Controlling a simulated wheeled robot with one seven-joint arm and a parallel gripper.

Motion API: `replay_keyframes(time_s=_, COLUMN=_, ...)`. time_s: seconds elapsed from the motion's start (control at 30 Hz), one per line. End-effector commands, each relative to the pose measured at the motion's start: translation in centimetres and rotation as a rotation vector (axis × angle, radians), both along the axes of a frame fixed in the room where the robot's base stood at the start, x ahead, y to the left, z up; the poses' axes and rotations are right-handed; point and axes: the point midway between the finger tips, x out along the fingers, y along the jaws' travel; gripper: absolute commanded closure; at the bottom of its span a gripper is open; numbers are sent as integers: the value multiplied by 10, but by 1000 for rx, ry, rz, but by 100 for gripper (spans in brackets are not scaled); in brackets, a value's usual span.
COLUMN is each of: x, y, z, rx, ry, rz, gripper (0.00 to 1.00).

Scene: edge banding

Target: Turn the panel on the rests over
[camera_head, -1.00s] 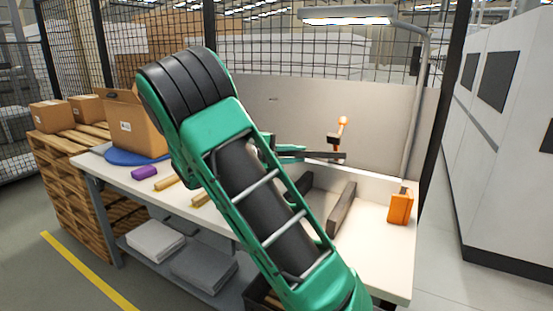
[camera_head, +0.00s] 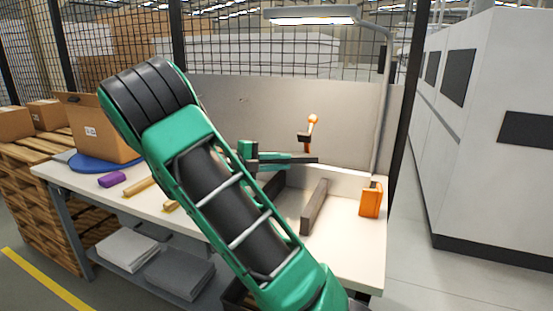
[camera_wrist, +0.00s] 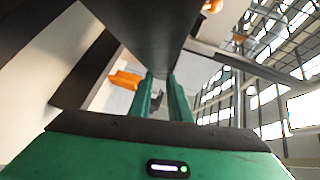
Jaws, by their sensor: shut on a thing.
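In the wrist view the panel (camera_wrist: 150,30) is a broad dark face reaching from the fingers (camera_wrist: 160,98) to the top edge. The rests are two dark grey bars on the bench; the right rest (camera_head: 314,207) is in clear view, and the left rest (camera_head: 272,186) is partly hidden by my arm. The panel is clear of both rests. Its far side is hidden.
An orange holder (camera_head: 371,200) stands at the bench's right end, by a lamp post (camera_head: 386,120). A purple roll (camera_head: 112,180), yellowish strips (camera_head: 140,187), a blue disc (camera_head: 92,163) and a carton (camera_head: 100,128) are left.

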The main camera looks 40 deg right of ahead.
Motion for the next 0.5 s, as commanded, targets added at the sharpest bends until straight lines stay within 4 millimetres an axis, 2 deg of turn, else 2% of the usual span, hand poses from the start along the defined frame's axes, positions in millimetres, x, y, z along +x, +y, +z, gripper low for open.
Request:
replay_keyframes(time_s=0.03, x=-11, y=-8, z=-1, rx=-7, ry=2, rz=-31, gripper=100)
replay_keyframes(time_s=0.5, x=-11, y=-7, z=-34, rx=-8, ry=2, rz=-30, gripper=100)
